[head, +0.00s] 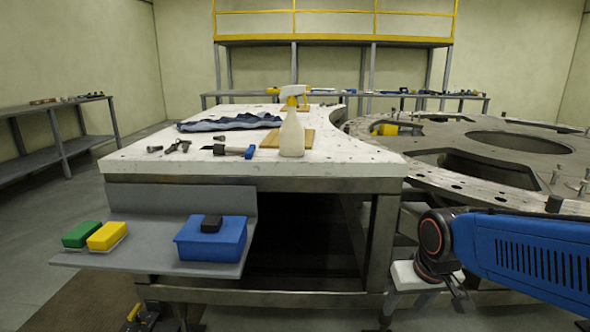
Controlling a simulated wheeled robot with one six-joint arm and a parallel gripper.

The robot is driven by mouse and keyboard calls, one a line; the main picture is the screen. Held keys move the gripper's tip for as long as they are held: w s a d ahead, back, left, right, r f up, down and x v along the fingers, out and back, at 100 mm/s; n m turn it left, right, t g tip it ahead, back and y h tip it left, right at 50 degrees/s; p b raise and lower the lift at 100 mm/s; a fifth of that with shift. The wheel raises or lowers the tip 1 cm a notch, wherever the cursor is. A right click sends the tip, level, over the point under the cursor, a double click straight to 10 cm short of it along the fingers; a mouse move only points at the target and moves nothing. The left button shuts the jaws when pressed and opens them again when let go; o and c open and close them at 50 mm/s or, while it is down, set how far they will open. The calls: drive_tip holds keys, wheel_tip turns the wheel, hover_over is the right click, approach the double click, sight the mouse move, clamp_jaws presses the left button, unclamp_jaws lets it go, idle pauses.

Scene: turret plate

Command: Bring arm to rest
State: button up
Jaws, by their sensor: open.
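My arm (530,255), with a blue cover, reaches in from the right edge in the head view. Its dark wrist joint hangs in front of the gap between the white table and the turret plate. My gripper (457,292) points downward below the wrist, to the right of the white table's corner. It is small and dark in the picture, and its jaws are open. I see nothing held between them. The turret plate (450,140) is a large grey metal disc with cut-outs, behind and above my arm.
A white table (135,165) holds a spray bottle (292,135), a dark cloth (230,122) and several tools. Its lower grey shelf (150,260) bears a blue box (210,240) and green (80,234) and yellow (107,236) sponges.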

drive_tip(key=s+d+r, duration=0.1)
drive_tip(key=s+d, duration=0.1)
drive_tip(key=s, duration=0.3)
drive_tip(key=s+d+r+t, duration=0.1)
drive_tip(key=s+d, duration=0.1)
drive_tip(key=s, duration=0.4)
drive_tip(key=shift+s+d+r+m, duration=0.15)
drive_tip(key=shift+s+r+m, duration=0.15)
drive_tip(key=shift+m, duration=0.1)
